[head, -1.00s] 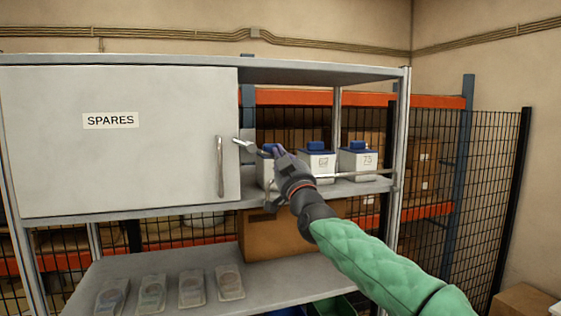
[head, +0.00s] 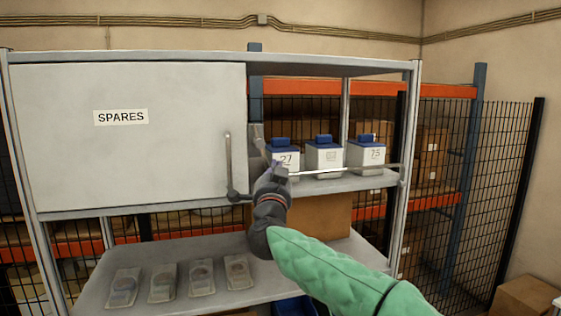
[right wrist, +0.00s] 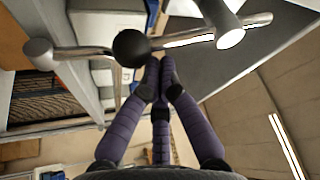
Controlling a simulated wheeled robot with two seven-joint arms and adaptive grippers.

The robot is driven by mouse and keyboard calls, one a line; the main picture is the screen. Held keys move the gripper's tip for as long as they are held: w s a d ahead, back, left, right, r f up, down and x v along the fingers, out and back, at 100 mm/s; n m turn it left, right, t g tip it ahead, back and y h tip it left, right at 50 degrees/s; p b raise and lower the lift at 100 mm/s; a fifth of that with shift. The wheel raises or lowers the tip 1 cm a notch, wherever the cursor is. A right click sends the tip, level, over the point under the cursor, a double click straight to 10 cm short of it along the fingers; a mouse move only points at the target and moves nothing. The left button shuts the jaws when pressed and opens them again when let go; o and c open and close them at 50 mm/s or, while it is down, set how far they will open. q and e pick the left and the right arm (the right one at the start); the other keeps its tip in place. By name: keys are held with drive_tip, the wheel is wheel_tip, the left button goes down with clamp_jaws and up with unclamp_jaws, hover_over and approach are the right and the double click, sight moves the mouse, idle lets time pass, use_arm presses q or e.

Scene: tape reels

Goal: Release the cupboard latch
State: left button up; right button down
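The grey cupboard (head: 150,165) labelled SPARES has its door shut at the left of the head view. An upright bar handle (head: 229,160) is at its right edge. In the right wrist view the black knob (right wrist: 131,47) and a metal bar (right wrist: 190,40) lie just beyond the fingertips (right wrist: 160,72). The fingers are drawn together, and no object shows between them. My left gripper is out of view.
Several white boxes with blue lids (head: 324,157) stand on the open shelf right of the cupboard, behind a thin rail (head: 350,170). Several clear packs (head: 162,283) lie on the lower shelf (head: 240,300). A mesh fence (head: 490,190) stands at the right.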

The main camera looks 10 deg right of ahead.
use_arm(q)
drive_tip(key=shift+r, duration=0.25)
use_arm(e)
drive_tip(key=shift+a+f, duration=0.25)
drive_tip(key=shift+a, duration=0.3)
use_arm(q)
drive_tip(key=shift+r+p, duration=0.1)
drive_tip(key=shift+p, duration=0.2)
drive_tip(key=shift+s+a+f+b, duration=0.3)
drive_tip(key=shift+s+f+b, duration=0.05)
use_arm(e)
drive_tip(key=s, duration=0.9)
drive_tip(key=shift+s+f, duration=0.2)
drive_tip(key=shift+s, duration=0.05)
